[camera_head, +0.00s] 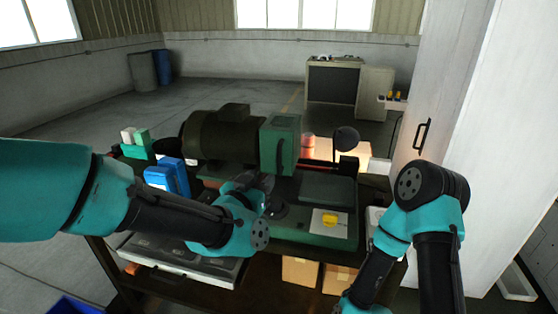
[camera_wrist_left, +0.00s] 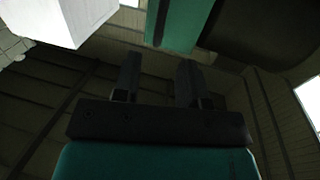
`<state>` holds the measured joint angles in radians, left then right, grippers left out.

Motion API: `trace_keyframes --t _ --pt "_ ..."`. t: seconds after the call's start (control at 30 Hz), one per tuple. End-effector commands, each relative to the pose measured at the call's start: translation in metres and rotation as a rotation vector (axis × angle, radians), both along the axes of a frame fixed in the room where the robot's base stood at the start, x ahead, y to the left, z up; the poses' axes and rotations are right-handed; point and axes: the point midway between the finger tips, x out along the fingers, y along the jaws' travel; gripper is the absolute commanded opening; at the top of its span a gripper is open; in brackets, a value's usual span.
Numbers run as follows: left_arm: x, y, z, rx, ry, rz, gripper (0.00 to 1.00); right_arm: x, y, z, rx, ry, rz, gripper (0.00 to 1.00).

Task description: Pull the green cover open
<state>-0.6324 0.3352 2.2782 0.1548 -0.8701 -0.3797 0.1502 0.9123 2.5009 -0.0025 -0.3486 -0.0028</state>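The green cover (camera_head: 281,146) is a boxy part at the right end of a dark motor-like machine body, in the middle of the head view. A dark curved handle shows on its front face. In the left wrist view a green part (camera_wrist_left: 182,28), probably this cover, is at the top, beyond the fingertips. My left gripper (camera_head: 252,184) is below and slightly left of the cover, partly hidden by its own wrist. In the wrist view its two fingers (camera_wrist_left: 158,75) stand apart with nothing between them. My right arm is at the right; its gripper is out of the picture.
The machine stands on a workbench with a blue box (camera_head: 168,178) at its left and a yellow item (camera_head: 329,220) on a pale sheet at front right. A round dark knob (camera_head: 346,139) rises right of the cover. A tall white cabinet (camera_head: 445,100) stands at the right.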

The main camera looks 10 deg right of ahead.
Motion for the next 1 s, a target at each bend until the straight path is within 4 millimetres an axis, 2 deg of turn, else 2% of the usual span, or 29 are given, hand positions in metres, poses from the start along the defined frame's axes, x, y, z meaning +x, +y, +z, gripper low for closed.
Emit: trace_keyframes --t 0.4,0.6,0.77,1.0 --pt "0.062 -0.037 -0.001 0.000 0.000 0.001 0.39 0.000 0.000 0.000 0.000 0.000 0.000 0.69" --pt "0.085 -0.050 0.000 0.000 0.000 0.001 0.39 0.000 0.000 0.000 0.000 0.000 0.000 0.69" --pt "0.092 -0.055 0.000 0.000 0.000 0.000 0.39 0.000 0.000 0.000 0.000 0.000 0.000 0.69" --pt "0.093 -0.055 0.000 0.000 0.000 0.000 0.39 0.000 0.000 0.000 0.000 0.000 0.000 0.69"
